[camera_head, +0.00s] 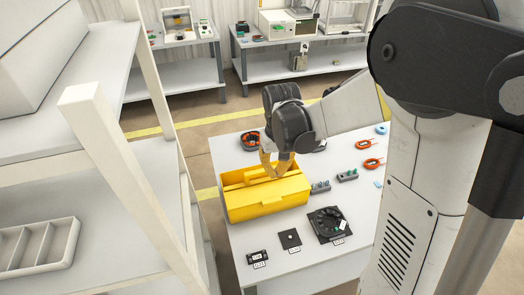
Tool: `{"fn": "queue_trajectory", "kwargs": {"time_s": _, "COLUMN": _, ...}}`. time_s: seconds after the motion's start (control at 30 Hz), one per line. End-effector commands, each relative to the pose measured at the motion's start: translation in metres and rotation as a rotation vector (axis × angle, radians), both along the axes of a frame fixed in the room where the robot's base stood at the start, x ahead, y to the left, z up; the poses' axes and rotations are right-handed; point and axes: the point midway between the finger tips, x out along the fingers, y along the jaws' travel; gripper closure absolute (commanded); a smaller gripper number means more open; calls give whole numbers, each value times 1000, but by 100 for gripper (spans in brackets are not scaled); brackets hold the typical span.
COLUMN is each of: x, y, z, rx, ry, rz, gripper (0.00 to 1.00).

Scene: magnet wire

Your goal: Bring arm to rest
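My gripper (276,172) has yellow fingers and points down over a yellow box (268,205) on the white table (255,240). The fingers are at the box's top, near its far side and raised middle bar. Yellow on yellow blurs the fingertips, so I cannot tell whether they touch the bar, hold it or stand apart from it. My arm reaches in from the right, bent over the table.
Behind the box lies a round wire coil (250,141). Orange coils (372,163) and small grey blocks (347,176) lie to the right. A black fan (328,224) lies in front. A white shelf (90,200) stands close on the left. Benches with instruments line the back.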

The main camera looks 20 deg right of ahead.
Motion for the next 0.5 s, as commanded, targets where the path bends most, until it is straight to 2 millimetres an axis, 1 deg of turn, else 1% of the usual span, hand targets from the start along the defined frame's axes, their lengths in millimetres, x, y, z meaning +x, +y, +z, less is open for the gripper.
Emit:
{"fn": "queue_trajectory", "kwargs": {"time_s": 0.17, "x": 0, "y": 0, "z": 1, "rx": 0, "ry": -1, "rz": 0, "gripper": 100}}
{"fn": "queue_trajectory", "kwargs": {"time_s": 0.27, "x": -4, "y": 0, "z": 8, "rx": 0, "ry": -17, "rz": 0, "gripper": 100}}
{"fn": "queue_trajectory", "kwargs": {"time_s": 0.37, "x": -14, "y": 1, "z": 26, "rx": 0, "ry": -64, "rz": -1, "gripper": 100}}
{"fn": "queue_trajectory", "kwargs": {"time_s": 0.5, "x": -38, "y": 2, "z": 59, "rx": -2, "ry": -173, "rz": -2, "gripper": 100}}
